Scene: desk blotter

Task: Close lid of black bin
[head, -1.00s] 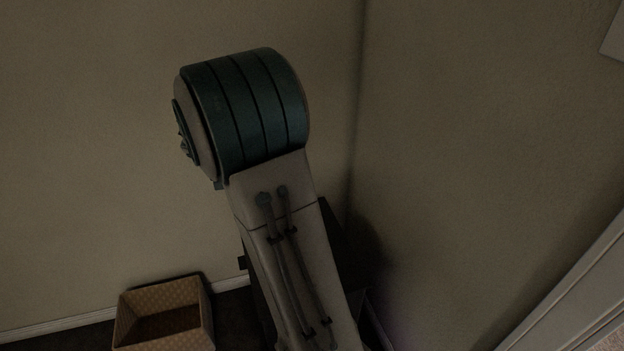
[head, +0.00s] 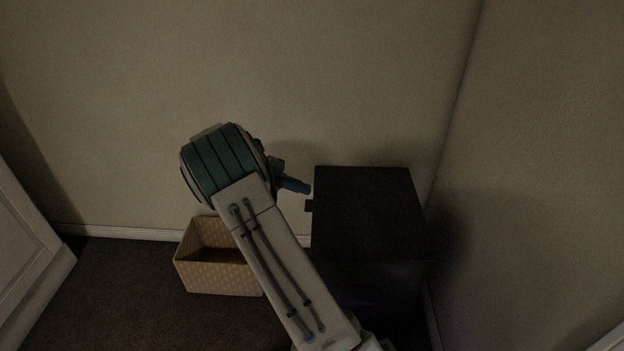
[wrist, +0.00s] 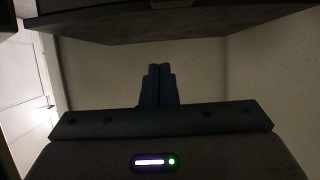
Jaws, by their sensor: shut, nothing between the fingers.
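The black bin (head: 375,275) stands in the corner, right of my arm in the head view. Its dark lid (head: 365,210) looks flat across the top, with a small tab at the left edge. I see no clear gap under the lid, though the dark shading hides the seam. My gripper (head: 306,188) is just left of the lid's edge, at about its height in the picture; I cannot tell whether it touches. In the wrist view, the gripper's fingers (wrist: 157,85) are together and empty. A dark panel with a small tab fills the top of that view.
A tan woven basket (head: 215,270) sits on the dark carpet left of the bin, partly behind my arm. Walls close in behind and to the right of the bin. A white door (head: 25,245) is at the far left. Carpet at lower left is clear.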

